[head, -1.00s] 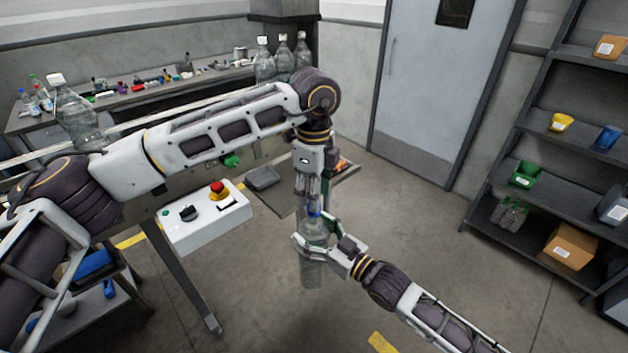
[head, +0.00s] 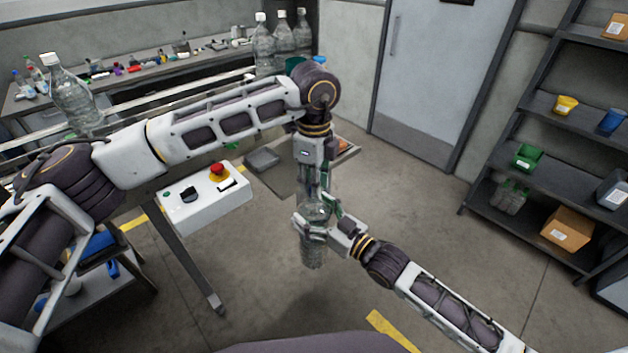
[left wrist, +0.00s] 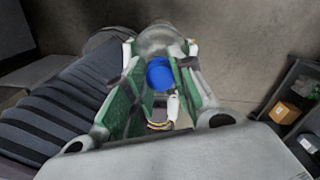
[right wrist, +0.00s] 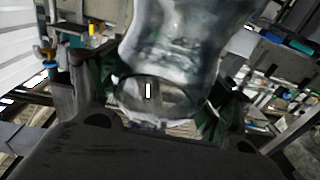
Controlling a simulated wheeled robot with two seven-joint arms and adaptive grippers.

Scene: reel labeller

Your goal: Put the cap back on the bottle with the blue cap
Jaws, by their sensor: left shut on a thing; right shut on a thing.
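The clear bottle (head: 314,254) is upright in mid-air in the head view. My right gripper (head: 314,226) is shut around its body. The bottle also fills the middle of the right wrist view (right wrist: 180,55). My left gripper (head: 316,192) points down right above the bottle. In the left wrist view the blue cap (left wrist: 160,74) lies between its green finger pads, and the gripper is shut on it. The clear bottle (left wrist: 160,38) shows just beyond the cap. The cap is hidden in the head view. I cannot tell whether it touches the bottle's neck.
A white control box with a red button (head: 217,169) stands left of the bottle. Behind my left arm, a workbench (head: 150,83) holds small items and large white-capped bottles (head: 283,38). A shelf rack (head: 545,120) stands at the right. Floor around the bottle is clear.

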